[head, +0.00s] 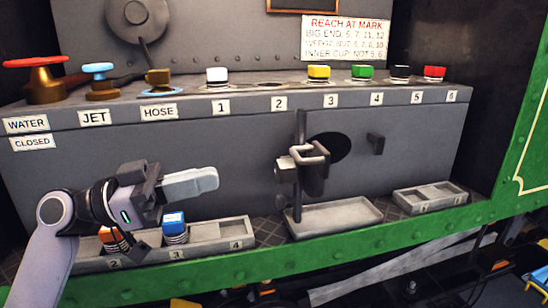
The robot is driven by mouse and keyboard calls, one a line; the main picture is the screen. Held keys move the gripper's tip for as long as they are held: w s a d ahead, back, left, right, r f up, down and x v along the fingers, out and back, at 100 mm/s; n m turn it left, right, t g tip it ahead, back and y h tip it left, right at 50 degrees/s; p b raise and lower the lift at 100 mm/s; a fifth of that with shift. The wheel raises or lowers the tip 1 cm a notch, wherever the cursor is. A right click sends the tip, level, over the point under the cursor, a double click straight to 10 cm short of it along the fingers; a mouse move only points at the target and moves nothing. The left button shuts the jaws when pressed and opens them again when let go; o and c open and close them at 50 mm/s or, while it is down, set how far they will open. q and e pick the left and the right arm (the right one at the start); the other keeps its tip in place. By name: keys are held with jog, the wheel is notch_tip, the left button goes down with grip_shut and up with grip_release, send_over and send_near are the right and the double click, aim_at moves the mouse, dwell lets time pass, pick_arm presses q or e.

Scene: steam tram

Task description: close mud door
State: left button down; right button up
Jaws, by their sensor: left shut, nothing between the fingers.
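The mud door (314,176) is a dark plate with a light bar handle (308,153), on the front of the grey box. It stands swung out from the box at the left of a dark round opening (331,147), which is partly uncovered. A small dark catch (376,143) sits on the box to the right of the opening. My left gripper (208,179) is shut and empty, pointing right. In the picture it is well to the left of the door and apart from it. My right gripper is not in view.
A grey tray (334,217) lies below the door. A tray (205,231) with a blue-topped and an orange-topped piece lies below my left gripper. A small tray (430,197) is at the right. Coloured caps and valves line the ledge. A green beam (350,235) runs in front.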

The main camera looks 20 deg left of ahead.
aim_at(294, 157)
pick_arm(q)
jog(key=p+x, duration=0.3)
jog(key=x, duration=0.7)
jog(key=shift+w+d, duration=0.35)
jog(key=shift+d, duration=0.1)
